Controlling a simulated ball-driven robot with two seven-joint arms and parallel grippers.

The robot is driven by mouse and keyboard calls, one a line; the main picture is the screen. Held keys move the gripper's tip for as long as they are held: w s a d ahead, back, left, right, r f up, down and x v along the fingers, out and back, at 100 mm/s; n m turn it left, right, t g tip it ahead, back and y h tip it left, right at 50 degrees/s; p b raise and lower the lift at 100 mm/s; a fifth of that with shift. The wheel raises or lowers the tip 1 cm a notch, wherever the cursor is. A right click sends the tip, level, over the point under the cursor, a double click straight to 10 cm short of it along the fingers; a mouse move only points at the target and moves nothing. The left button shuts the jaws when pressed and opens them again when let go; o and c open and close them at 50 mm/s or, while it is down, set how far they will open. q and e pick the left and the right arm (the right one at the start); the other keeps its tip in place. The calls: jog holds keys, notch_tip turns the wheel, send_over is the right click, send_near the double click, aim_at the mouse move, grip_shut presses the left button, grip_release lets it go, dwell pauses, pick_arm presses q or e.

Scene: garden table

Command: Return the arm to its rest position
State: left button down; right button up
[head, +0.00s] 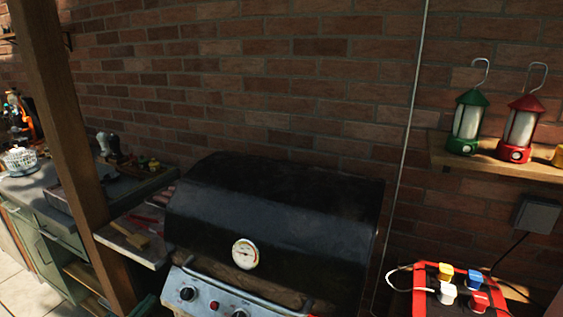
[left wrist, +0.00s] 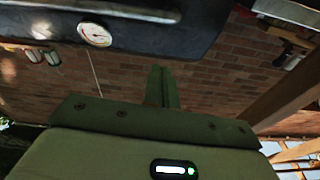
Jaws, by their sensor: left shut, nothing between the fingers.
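My left gripper (left wrist: 161,78) shows in the left wrist view, its two green fingers shut together with nothing between them. It is in front of the brick wall in that picture, below the dark lid of the grill (left wrist: 165,22), and looks apart from it. I cannot tell the exact distance. No gripper and no arm of mine shows in the head view. My right gripper is not in view.
The black grill (head: 270,215) with a dial stands at the centre of the head view. A wooden post (head: 65,130) rises at the left. A green lantern (head: 467,125) and a red lantern (head: 519,130) stand on a shelf. A red tray (head: 424,278) holds several coloured items.

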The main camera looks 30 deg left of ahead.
pick_arm(q)
jog(key=s+d+f+m+g, duration=0.15)
jog(key=s+f+g, duration=0.5)
jog(key=f, duration=0.65)
jog(key=s+d+f+g, duration=0.2)
jog(key=s+f+g, duration=0.4)
jog(key=f, duration=0.7)
jog(key=s+d+f+m+g, duration=0.1)
jog(key=s+d+f+g, duration=0.2)
jog(key=s+d+f, duration=0.7)
jog(key=s+d+f+m+g+h, duration=0.1)
jog(key=s+d+f, duration=0.1)
jog(key=d, duration=0.6)
jog(key=s+d+f+m+g+h, duration=0.1)
jog(key=s+d, duration=0.3)
jog(key=d, duration=0.4)
jog(key=shift+s+d+f+g+b, duration=0.3)
jog(key=shift+f+g+b, duration=0.15)
jog(key=shift+f+g, duration=0.2)
